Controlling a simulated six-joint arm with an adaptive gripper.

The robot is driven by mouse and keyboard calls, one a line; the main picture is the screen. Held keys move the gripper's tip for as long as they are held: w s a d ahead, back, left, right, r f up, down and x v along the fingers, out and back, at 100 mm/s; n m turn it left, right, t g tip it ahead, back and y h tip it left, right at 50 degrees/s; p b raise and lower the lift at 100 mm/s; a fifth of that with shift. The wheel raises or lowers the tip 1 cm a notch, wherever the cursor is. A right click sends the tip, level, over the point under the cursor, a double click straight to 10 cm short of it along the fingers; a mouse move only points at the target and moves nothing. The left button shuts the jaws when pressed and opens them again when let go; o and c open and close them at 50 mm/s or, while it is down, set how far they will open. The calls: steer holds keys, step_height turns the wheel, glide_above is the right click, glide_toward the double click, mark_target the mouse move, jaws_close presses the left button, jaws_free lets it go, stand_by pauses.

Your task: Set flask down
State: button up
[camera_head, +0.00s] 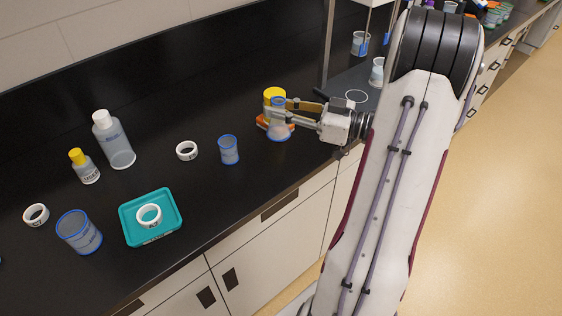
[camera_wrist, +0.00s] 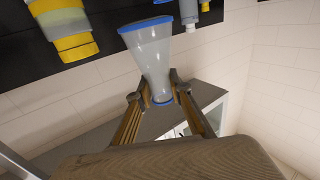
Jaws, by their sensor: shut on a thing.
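The flask (camera_head: 279,133) is clear with blue edging and a narrow neck. My gripper (camera_head: 288,113) is shut on its neck, and the flask hangs over the black counter near its front edge. In the wrist view the flask (camera_wrist: 153,55) sits between my gripper's two fingers (camera_wrist: 163,97), with its wide base at the top of the picture. It looks roughly upright in the head view. I cannot tell whether its base touches the counter.
A blue-rimmed beaker (camera_head: 229,150) and white ring (camera_head: 187,151) stand to the left. A teal tray (camera_head: 172,226) holds another ring. Bare counter (camera_head: 185,110) lies further back.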

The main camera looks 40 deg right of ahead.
mark_target(288, 127)
steer(key=shift+s+d, duration=0.1)
steer(key=shift+s, duration=0.15)
steer(key=shift+f, duration=0.1)
steer(key=shift+f, duration=2.5)
steer(key=shift+f, duration=2.3)
steer(key=shift+f, duration=0.2)
steer(key=o, duration=1)
